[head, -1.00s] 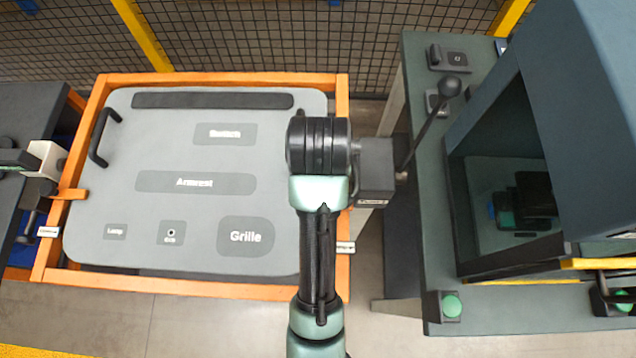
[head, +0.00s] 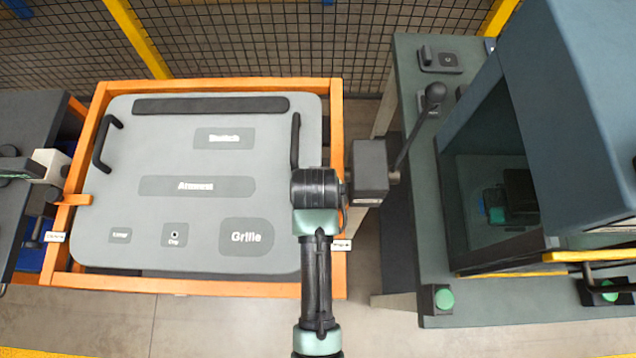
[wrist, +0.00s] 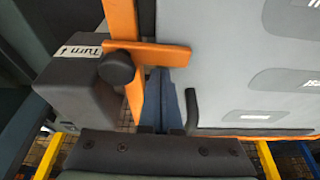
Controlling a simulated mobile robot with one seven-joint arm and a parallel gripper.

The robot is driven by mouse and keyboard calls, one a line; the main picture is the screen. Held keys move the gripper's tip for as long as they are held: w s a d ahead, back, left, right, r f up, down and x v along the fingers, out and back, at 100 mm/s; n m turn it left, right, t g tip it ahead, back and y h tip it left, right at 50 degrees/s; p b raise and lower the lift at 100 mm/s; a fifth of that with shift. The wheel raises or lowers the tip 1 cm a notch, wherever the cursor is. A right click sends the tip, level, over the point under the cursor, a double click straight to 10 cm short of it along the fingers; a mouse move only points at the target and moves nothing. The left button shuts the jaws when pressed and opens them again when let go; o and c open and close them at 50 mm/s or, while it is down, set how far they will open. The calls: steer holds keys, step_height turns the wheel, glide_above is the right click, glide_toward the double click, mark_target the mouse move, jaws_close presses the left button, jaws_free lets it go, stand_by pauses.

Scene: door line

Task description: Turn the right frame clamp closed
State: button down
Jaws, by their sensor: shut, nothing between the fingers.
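The right frame clamp has a dark box (head: 369,170) beside the orange frame's right side in the head view. In the wrist view the clamp box (wrist: 80,88) carries a "Turn" label and a round black knob. The clamp's orange bar (wrist: 162,54) runs from the knob across the frame, and its tip appears to overlap the grey panel's edge (wrist: 215,60). The head view hides this bar behind my arm.
The grey panel (head: 190,185) sits in the orange frame (head: 190,286), with a black handle (head: 296,139) near my wrist. Bare floor shows in front.

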stand_by(0.3)
steer(key=shift+s+r+p, duration=0.1)
steer(key=shift+s+p, duration=0.4)
steer(key=shift+p, duration=0.15)
steer(key=shift+s+f, duration=0.1)
steer(key=shift+f, duration=0.1)
